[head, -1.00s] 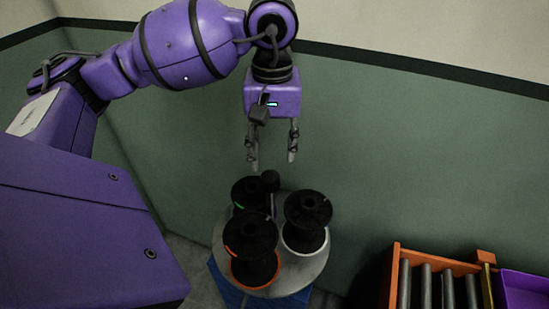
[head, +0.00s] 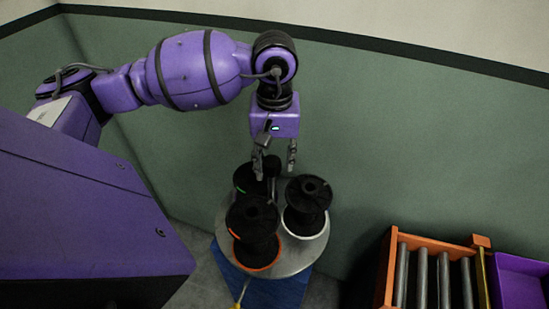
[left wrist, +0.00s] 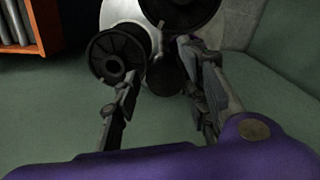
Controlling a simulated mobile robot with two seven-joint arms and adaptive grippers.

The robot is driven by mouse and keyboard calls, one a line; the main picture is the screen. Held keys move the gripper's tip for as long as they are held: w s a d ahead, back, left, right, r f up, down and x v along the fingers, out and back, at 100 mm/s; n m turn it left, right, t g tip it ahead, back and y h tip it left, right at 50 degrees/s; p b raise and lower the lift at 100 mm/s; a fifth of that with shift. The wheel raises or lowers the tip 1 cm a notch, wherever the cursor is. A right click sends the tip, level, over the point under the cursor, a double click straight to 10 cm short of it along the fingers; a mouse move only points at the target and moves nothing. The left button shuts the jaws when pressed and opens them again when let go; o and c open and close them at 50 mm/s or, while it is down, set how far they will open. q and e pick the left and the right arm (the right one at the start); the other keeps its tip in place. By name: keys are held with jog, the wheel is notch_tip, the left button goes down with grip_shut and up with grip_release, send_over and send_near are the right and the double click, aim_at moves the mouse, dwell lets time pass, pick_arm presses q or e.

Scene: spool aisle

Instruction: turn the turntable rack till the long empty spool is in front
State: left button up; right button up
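The round grey turntable rack (head: 300,262) carries several black spools. One with an orange lower rim (head: 253,222) stands nearest, one with a white lower rim (head: 307,195) at the right, one with a green mark (head: 246,180) at the back left. I cannot tell for sure which is the long empty one. A small dark knob (head: 273,164) rises at the rack's back edge. My left gripper (head: 275,170) is open, pointing down with its fingertips around the knob's level. In the left wrist view the dark knob (left wrist: 165,76) shows between the open fingers (left wrist: 162,85), with no visible grip. My right gripper is out of view.
The rack stands on a blue base (head: 275,292) close to the green wall (head: 400,150). An orange-framed roller rack (head: 415,238) and a purple bin (head: 520,282) stand at the right. Bare floor (head: 205,292) lies at the front left.

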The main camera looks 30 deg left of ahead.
pick_arm(q)
jog(key=c, duration=0.9)
grip_shut()
jog(key=shift+w+r+n, duration=0.1)
jog(key=shift+n, duration=0.7)
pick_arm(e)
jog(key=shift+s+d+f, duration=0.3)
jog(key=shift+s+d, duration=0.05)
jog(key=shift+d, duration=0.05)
pick_arm(q)
jog(key=o, duration=1.1)
grip_release()
jog(key=shift+o, duration=0.2)
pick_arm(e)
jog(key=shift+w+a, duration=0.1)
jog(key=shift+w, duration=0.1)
